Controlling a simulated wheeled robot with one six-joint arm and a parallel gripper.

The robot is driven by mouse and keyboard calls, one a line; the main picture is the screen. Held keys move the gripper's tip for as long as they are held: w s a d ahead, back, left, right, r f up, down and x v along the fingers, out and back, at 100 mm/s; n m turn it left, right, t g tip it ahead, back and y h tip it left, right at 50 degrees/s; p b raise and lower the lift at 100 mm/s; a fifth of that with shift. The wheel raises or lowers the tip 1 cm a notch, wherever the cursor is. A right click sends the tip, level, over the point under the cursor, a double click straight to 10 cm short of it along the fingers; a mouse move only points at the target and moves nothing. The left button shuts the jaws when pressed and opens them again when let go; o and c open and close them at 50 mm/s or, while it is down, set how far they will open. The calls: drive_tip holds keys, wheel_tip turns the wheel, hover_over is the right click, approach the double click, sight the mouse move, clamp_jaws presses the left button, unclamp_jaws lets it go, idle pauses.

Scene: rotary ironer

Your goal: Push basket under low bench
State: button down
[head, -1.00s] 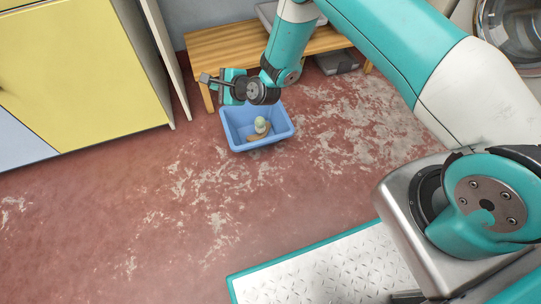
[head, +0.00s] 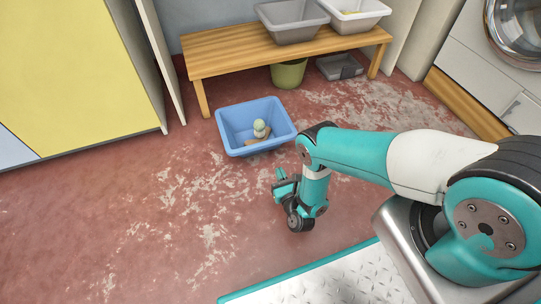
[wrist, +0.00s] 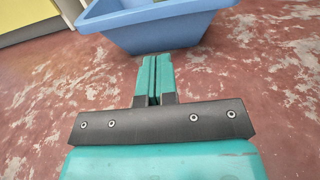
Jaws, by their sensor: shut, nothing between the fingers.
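The blue basket (head: 232,141) stands on the red floor in front of the low wooden bench (head: 225,62), just outside its front edge. A small pale green item and a brown item lie inside it. My gripper (head: 281,180) is low over the floor on the near side of the basket, apart from it. In the wrist view my gripper (wrist: 157,62) is shut and empty, its fingers aimed at the basket's near wall (wrist: 160,35). A gap of floor shows between them in the head view.
Under the bench stand an olive bin (head: 288,75) and a grey tray (head: 338,68). Two tubs, grey (head: 293,27) and white (head: 352,22), sit on top. A yellow cabinet (head: 75,70) is at left, a washer (head: 500,60) at right. Floor under the bench's left part looks clear.

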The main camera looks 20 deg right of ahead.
drive_tip(key=w+b, duration=0.2)
drive_tip(key=w, duration=0.1)
drive_tip(key=w+b, duration=0.2)
drive_tip(key=b, duration=0.1)
drive_tip(key=w+b, duration=0.2)
drive_tip(key=w, duration=0.1)
drive_tip(key=shift+w+f+b, duration=0.3)
drive_tip(key=shift+w+f, duration=0.05)
drive_tip(key=shift+w+r+b, duration=0.3)
drive_tip(key=shift+w+b, duration=0.35)
drive_tip(key=shift+b, duration=0.05)
